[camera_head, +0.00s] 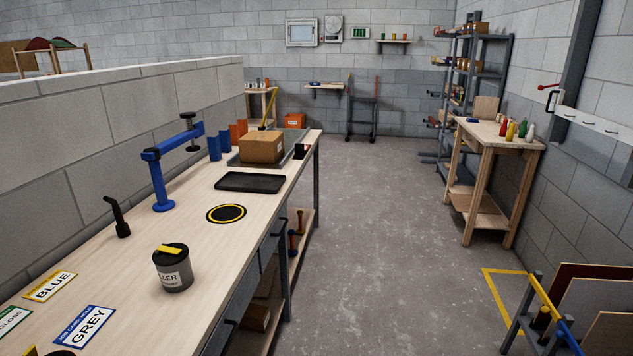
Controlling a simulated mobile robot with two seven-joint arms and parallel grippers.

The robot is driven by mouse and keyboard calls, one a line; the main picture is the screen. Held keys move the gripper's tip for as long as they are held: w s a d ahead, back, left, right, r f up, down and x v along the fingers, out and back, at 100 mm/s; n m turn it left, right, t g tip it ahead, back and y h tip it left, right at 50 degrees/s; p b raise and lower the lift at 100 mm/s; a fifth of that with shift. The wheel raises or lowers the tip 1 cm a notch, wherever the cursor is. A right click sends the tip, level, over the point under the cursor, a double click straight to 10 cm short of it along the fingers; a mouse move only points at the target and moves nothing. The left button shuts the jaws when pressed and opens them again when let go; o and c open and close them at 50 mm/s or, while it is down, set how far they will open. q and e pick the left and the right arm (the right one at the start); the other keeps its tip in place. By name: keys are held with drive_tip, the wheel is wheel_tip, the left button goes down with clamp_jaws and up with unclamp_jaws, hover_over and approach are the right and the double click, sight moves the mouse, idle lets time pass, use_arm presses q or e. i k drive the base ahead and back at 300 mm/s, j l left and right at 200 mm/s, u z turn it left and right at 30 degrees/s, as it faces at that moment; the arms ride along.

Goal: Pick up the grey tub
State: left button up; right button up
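A grey tub (174,277) with a black lid stands upright on the wooden workbench (207,215). Its pale label is partly readable as "LLER", and a yellow piece lies on top of the lid. The tub is near the bench's front right edge, right of a card marked GREY (84,327) and a card marked BLUE (50,286). Neither of my grippers is in this view.
On the bench are a black and yellow ring mark (226,213), a black tray (250,182), a cardboard box (262,148), a blue stand (160,180) and a black angled post (117,217). The concrete floor (378,240) right of the bench is clear.

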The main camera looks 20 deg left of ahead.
sight(175, 272)
drive_tip(key=i+u, duration=0.15)
drive_tip(key=u, duration=0.3)
drive_tip(key=i+l+u, duration=0.15)
drive_tip(key=u, duration=0.25)
drive_tip(key=i+l+u, duration=0.1)
drive_tip(key=u, duration=0.35)
drive_tip(key=l, duration=0.1)
